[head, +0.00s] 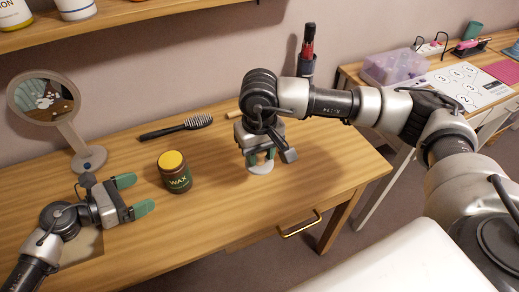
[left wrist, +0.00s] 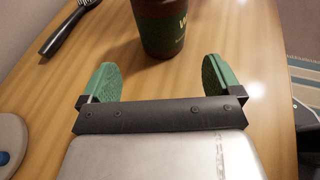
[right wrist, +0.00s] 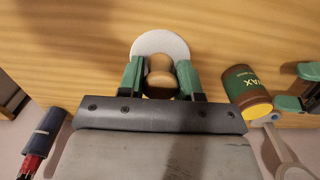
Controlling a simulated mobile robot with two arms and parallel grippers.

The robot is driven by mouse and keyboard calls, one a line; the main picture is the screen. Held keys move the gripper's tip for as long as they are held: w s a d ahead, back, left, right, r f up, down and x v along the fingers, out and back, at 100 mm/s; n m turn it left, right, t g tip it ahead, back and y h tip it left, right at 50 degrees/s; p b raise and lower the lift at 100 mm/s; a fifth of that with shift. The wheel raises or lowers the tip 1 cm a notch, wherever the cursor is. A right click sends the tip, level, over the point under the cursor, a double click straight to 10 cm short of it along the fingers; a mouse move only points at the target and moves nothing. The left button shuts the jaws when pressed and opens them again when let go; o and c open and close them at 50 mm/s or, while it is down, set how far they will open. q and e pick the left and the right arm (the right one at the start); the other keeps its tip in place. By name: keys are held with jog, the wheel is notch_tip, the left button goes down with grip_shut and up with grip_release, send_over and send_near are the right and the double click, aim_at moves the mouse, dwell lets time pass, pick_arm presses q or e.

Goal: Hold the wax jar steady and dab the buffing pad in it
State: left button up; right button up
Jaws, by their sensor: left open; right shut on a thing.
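The wax jar (head: 175,173) is dark with a green "WAX" label and a yellow top. It stands upright on the wooden table and also shows in the left wrist view (left wrist: 163,28) and the right wrist view (right wrist: 243,88). My left gripper (head: 134,194) is open, its green fingers pointing at the jar from the left, apart from it. The buffing pad is a white disc (right wrist: 153,45) with a round wooden knob. My right gripper (right wrist: 160,75) is shut on the knob. In the head view the pad (head: 261,167) shows below my right gripper, to the jar's right; whether it touches the table is unclear.
A hairbrush (head: 177,128) lies behind the jar. A round mirror (head: 50,103) on a stand is at the left. The table between jar and pad is clear.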

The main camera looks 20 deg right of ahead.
aim_at(173, 179)
pick_arm(q)
jog(key=shift+w+d, duration=0.1)
jog(key=shift+d, duration=0.35)
pick_arm(e)
jog(key=shift+s+r, duration=0.1)
jog(key=shift+r, duration=0.05)
pick_arm(q)
jog(key=b+x, duration=0.1)
jog(key=x, duration=0.8)
jog(key=shift+b, duration=0.4)
pick_arm(e)
jog(key=shift+s+f, duration=0.1)
jog(key=shift+f, duration=0.8)
pick_arm(q)
jog(key=c, duration=0.6)
